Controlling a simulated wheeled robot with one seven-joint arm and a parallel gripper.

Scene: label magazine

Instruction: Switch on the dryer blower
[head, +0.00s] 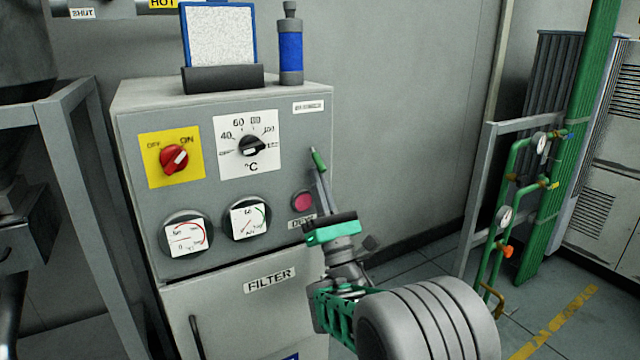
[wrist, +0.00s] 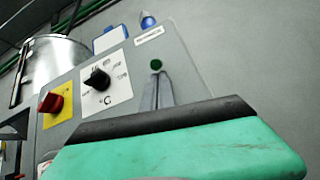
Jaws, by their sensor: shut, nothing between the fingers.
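The dryer cabinet (head: 120,130) has a control panel on its front. A green button (head: 318,160) is at the panel's upper right, under a small white label (head: 308,106); it also shows in the wrist view (wrist: 156,65). My gripper (head: 317,177) is shut and empty, its fingertips (wrist: 159,77) right at the green button; I cannot tell whether they touch. A red rotary switch (head: 173,158) sits on a yellow OFF/ON plate, its white mark tilted up and right towards ON. A pink-red round button (head: 303,201) is below, left of my gripper.
A black temperature knob (head: 251,146) and two gauges (head: 185,234) (head: 248,219) are on the panel. A blue-framed panel (head: 219,35) and blue bottle (head: 290,50) stand on top. A grey frame (head: 70,130) is left; green pipes (head: 497,220) are right.

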